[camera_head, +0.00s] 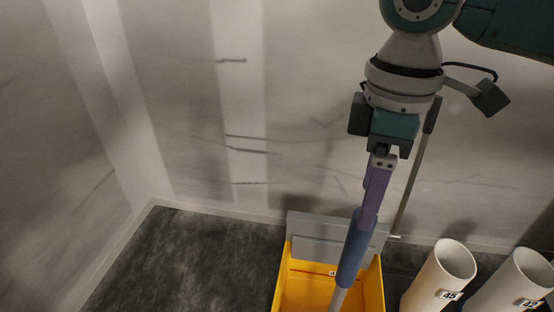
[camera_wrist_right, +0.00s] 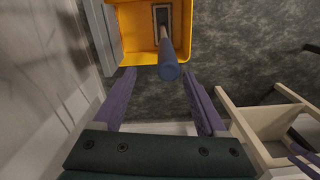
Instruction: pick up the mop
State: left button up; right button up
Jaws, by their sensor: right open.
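The mop stands in a yellow bucket (camera_head: 283,290). Its blue handle grip (camera_head: 354,250) is uppermost, with a grey shaft below; it also shows in the right wrist view (camera_wrist_right: 168,71). The mop's lower end is cut off in the head view. My right gripper (camera_head: 369,215) points down over the top of the grip, its purple fingers overlapping it in the head view. In the right wrist view, the fingers (camera_wrist_right: 159,76) are apart, with the grip's end between and slightly beyond their tips. Nothing is held. My left gripper is not clearly seen.
A thin grey pole (camera_head: 413,180) leans near the wall behind. Walls rise at the left and back. Dark floor (camera_head: 190,260) is clear left of the bucket. A cream frame (camera_wrist_right: 262,125) stands at right in the wrist view.

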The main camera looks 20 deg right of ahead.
aim_at(356, 242)
jog(key=f, duration=0.1)
jog(key=f+b, duration=0.1)
jog(key=f, duration=0.1)
jog(key=s+f+b, duration=0.1)
jog(key=shift+a+f, duration=0.15)
jog(key=shift+a, duration=0.1)
notch_tip(356, 242, down, 5)
jog(key=b, duration=0.3)
jog(key=shift+a+f+b, duration=0.1)
jog(key=shift+f+b, duration=0.05)
jog(key=shift+b, duration=0.25)
grip_shut()
jog(key=shift+r, duration=0.2)
dwell(0.4)
